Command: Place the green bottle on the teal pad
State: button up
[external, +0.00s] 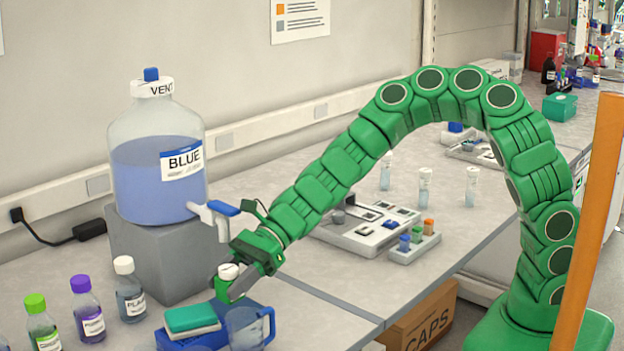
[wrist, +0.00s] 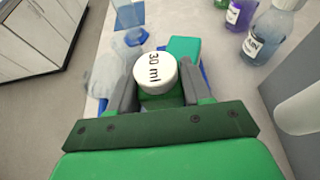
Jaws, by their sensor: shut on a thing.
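The green bottle (external: 221,289) has a white cap, marked "30 ml" in the wrist view (wrist: 156,72). My gripper (external: 236,284) is shut on it, with one finger on each side just below the cap in the wrist view (wrist: 158,92). The bottle looks upright; its base is hidden. The teal pad (external: 191,317) lies on a blue tray (external: 178,342), just left of and in front of the bottle in the external view. Part of the pad shows beyond the bottle in the wrist view (wrist: 184,47). I cannot tell the bottle's height above the tray.
A clear beaker (external: 246,328) stands close below my gripper. The big BLUE jug (external: 150,150) with its tap (external: 215,213) sits on a grey block (external: 165,258) behind. Bottles with white (external: 129,290), purple (external: 88,308) and green (external: 40,322) caps stand at left.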

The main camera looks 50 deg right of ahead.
aim_at(229, 268)
jog(key=shift+s+a, duration=0.1)
jog(key=shift+a, duration=3.8)
jog(key=shift+d+f, duration=0.1)
jog(key=shift+f, duration=0.2)
jog(key=shift+f, duration=0.15)
jog(key=o, duration=1)
jog(key=shift+o, duration=0.2)
jog(key=shift+r, duration=0.2)
jog(key=v, duration=1.1)
jog(key=shift+f, duration=0.1)
jog(key=shift+d+r, duration=0.2)
jog(key=shift+d, duration=0.3)
